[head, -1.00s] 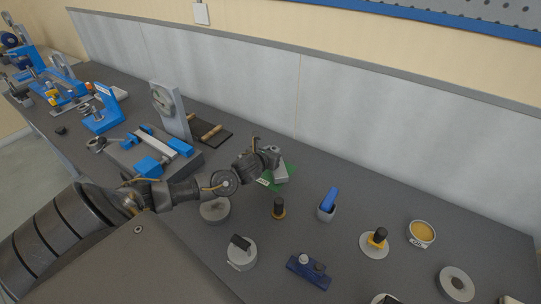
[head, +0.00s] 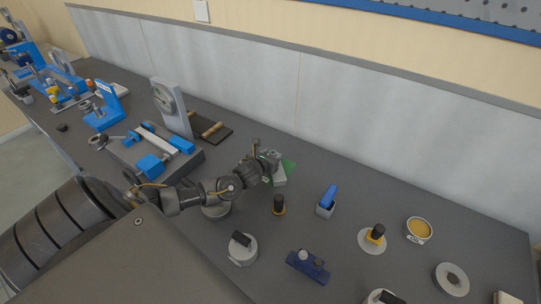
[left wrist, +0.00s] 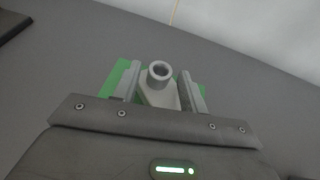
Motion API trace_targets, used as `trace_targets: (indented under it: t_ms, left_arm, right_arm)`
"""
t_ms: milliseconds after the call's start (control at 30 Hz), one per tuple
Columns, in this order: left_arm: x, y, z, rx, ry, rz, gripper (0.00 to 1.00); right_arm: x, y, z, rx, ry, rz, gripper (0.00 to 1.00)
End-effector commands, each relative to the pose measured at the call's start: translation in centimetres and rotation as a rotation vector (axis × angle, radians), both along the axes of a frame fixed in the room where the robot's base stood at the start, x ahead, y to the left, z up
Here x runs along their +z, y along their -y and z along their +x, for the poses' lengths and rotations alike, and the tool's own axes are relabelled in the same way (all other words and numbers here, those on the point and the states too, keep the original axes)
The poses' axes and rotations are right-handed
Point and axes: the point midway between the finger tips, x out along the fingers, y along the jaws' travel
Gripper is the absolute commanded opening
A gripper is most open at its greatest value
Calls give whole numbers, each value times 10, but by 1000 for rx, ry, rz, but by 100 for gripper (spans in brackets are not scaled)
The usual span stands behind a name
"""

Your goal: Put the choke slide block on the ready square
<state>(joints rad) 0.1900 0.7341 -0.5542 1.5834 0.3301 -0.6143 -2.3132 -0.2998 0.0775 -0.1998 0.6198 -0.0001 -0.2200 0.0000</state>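The choke slide block (left wrist: 160,93) is a pale grey block with a round hollow collar on top. In the left wrist view it sits between the two fingers of my left gripper (left wrist: 160,88), over the green ready square (left wrist: 116,75). In the head view the block (head: 279,179) is upright at the green square (head: 290,166), with my left gripper (head: 268,161) right at it. The fingers flank the block closely; whether they press on it I cannot tell. The block's underside and much of the square are hidden. My right gripper is not in view.
A black-topped brass piece (head: 279,205), a grey cup with a blue handle (head: 326,206), a blue fixture (head: 307,265) and several round pieces stand nearby. A clamp fixture with blue jaws (head: 153,165) and a grey upright plate (head: 172,108) stand left. A grey wall panel (head: 370,130) runs behind.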

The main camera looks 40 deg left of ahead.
Motion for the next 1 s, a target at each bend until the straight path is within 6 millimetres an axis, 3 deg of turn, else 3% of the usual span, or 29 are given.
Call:
trace_targets:
  t_ms: [433,1000]
  left_arm:
    - [4,2,-6,0,-1,1,48]
    - [42,27,-96,-2,0,-1,48]
  right_arm:
    - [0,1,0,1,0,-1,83]
    - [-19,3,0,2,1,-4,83]
